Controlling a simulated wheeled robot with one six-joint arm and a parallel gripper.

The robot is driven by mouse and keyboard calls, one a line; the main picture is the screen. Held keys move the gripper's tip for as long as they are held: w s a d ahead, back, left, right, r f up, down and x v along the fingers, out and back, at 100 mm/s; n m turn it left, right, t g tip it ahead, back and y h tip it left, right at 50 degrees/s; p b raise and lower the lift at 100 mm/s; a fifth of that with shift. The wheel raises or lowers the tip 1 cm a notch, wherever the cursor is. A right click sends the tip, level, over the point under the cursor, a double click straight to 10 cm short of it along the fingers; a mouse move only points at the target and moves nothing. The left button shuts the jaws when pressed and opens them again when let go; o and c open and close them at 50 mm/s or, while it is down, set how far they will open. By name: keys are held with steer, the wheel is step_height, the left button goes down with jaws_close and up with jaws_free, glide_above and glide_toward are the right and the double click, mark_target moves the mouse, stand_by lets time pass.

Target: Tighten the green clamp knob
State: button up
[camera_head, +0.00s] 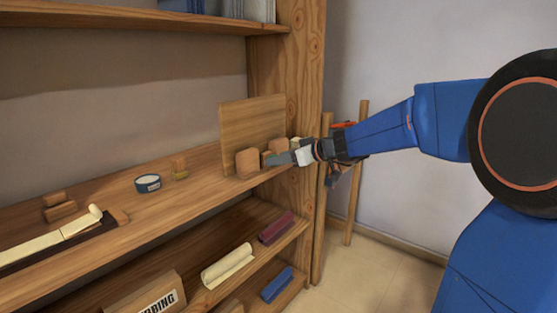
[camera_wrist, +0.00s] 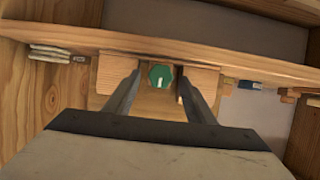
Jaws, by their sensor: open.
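The green clamp knob (camera_wrist: 161,76) shows in the wrist view as a small faceted disc with a pale mark. It sits between wooden blocks, one on the left (camera_wrist: 112,72) and one on the right (camera_wrist: 203,79). My gripper (camera_wrist: 158,84) is open, with one finger on each side of the knob in this view and visible gaps between. I cannot tell how far the fingertips are from it in depth. In the head view my gripper (camera_head: 277,160) is at the right end of the shelf, by a wooden block (camera_head: 247,162). The knob cannot be made out there.
An upright wooden board (camera_head: 250,125) stands behind the blocks. A thick wooden post (camera_head: 305,75) is close beside my gripper. Dowels lean at the right, by the wall.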

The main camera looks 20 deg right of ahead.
steer(key=shift+w+a+f, duration=0.25)
steer(key=shift+w+a, duration=0.1)
steer(key=shift+w, duration=0.1)
steer(key=c, duration=1)
